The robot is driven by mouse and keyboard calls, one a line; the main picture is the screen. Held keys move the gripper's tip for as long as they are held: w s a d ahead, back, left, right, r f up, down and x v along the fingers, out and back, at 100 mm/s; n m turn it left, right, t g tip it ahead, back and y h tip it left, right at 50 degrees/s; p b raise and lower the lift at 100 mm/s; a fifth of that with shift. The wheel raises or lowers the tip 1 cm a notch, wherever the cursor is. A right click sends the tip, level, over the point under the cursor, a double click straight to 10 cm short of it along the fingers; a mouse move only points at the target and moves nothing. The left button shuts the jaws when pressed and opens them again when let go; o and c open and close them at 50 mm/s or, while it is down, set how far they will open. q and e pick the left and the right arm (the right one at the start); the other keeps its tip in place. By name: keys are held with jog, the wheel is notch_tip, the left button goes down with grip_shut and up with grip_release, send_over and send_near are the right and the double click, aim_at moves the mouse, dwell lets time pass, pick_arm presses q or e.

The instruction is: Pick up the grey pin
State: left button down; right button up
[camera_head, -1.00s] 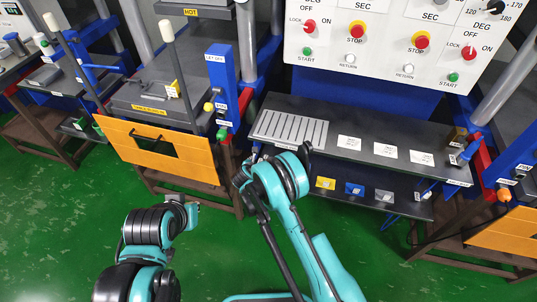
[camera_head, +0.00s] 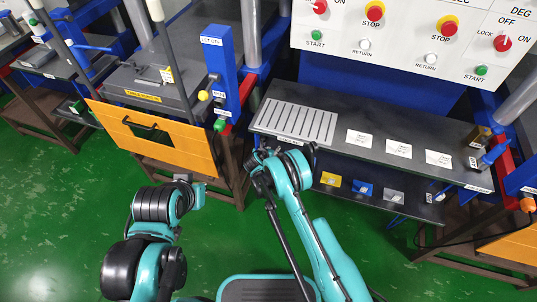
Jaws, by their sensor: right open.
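A small grey piece (camera_head: 393,195) lies on the lower shelf under the central bench, beside a blue one and a yellow one. It is too small to tell whether it is the grey pin or only its marker. My right gripper (camera_head: 259,180) is open, dark and partly hidden by its own teal wrist, near the front left corner of the bench. It is well left of the grey piece, and I see nothing in it. My left arm is folded at the lower left. Its gripper (camera_head: 190,182) hardly shows, so its jaws cannot be read.
A yellow piece (camera_head: 331,179) and a blue piece (camera_head: 363,187) lie below. An orange panel (camera_head: 152,137) stands left. Green floor is free in front.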

jog(key=shift+w+f, duration=0.3)
jog(key=shift+r, duration=0.15)
grip_shut()
